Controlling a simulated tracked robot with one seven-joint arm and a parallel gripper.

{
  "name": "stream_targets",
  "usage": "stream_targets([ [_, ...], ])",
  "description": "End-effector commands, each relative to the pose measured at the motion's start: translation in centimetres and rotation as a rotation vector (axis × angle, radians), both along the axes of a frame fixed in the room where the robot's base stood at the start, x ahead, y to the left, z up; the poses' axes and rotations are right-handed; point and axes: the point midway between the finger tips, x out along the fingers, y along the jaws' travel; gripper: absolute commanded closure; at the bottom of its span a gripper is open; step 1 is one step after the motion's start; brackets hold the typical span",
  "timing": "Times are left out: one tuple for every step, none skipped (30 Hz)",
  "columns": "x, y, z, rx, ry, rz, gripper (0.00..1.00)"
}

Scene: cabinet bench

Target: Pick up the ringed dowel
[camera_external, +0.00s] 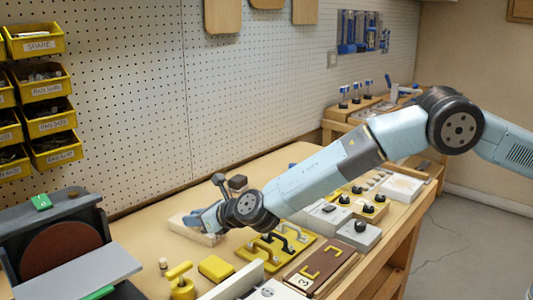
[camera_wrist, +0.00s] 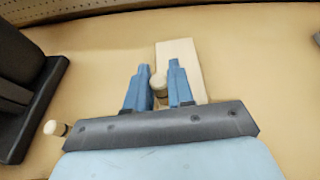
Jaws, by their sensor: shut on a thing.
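My gripper (camera_wrist: 158,68) points down over the bench, with its two blue fingers on either side of a pale wooden dowel (camera_wrist: 158,82). The dowel's round end shows between the fingers; its lower part is dark or shaded, and I cannot make out a ring on it. A second short pale dowel (camera_wrist: 55,128) with a dark band near its end stands apart to the left; it also shows in the external view (camera_external: 163,264). In the external view my gripper (camera_external: 203,222) is low over a pale wooden board, and its fingers hide the held dowel.
The pale board (camera_wrist: 180,55) lies just beyond the fingers. A disc sander (camera_external: 65,245) stands at the left. Yellow fixtures (camera_external: 215,268) and a yellow plate with handles (camera_external: 275,252) crowd the front right. The bench behind the board is mostly clear.

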Motion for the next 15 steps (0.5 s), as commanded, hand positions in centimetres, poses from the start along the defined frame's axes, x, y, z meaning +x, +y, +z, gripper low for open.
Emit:
stream_targets([
  [0.0,0.0,0.0,0.0,0.0,0.0,0.97],
  [0.0,0.0,0.0,0.0,0.0,0.0,1.0],
  [0.0,0.0,0.0,0.0,0.0,0.0,1.0],
  [0.0,0.0,0.0,0.0,0.0,0.0,1.0],
  [0.0,0.0,0.01,0.0,0.0,0.0,1.0],
  [0.0,0.0,0.01,0.0,0.0,0.0,1.0],
  [0.0,0.0,0.01,0.0,0.0,0.0,1.0],
  [0.0,0.0,0.01,0.0,0.0,0.0,1.0],
  [0.0,0.0,0.0,0.0,0.0,0.0,1.0],
  [-0.01,-0.01,0.0,0.0,0.0,0.0,1.0],
  [-0.01,-0.01,0.0,0.0,0.0,0.0,1.0],
  [-0.01,-0.01,0.0,0.0,0.0,0.0,1.0],
  [0.0,0.0,0.01,0.0,0.0,0.0,1.0],
  [0.0,0.0,0.01,0.0,0.0,0.0,1.0],
  [0.0,0.0,0.02,0.0,0.0,0.0,1.0],
])
